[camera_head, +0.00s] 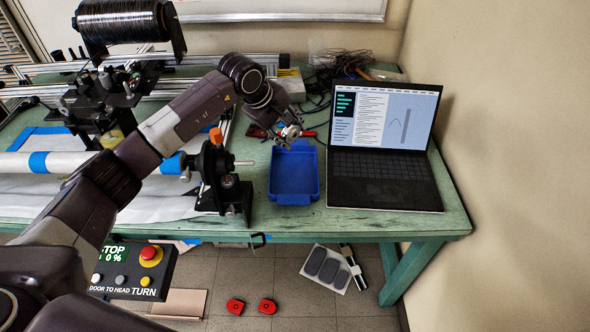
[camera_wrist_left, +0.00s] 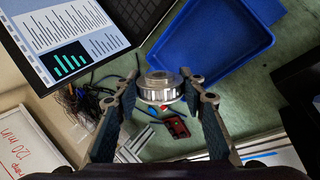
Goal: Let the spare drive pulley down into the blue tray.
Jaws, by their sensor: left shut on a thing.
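The spare drive pulley (camera_wrist_left: 160,90) is a silver toothed wheel with a raised hub, seen in the left wrist view. My left gripper (camera_head: 288,136) is shut on it, with one finger on each side. In the head view the pulley is small and hard to make out from the gripper. The blue tray (camera_head: 295,198) is an open rectangular box on the green bench; it also shows in the left wrist view (camera_wrist_left: 212,38). The gripper is in the air near the tray's back edge in the head view. My right gripper is not in view.
An open laptop (camera_head: 385,180) stands close to the tray's right. A black bearing stand with an orange knob (camera_head: 216,136) is to its left. Red-handled tools (camera_head: 306,134) and tangled cables lie behind the tray. The bench's front edge is just before the tray.

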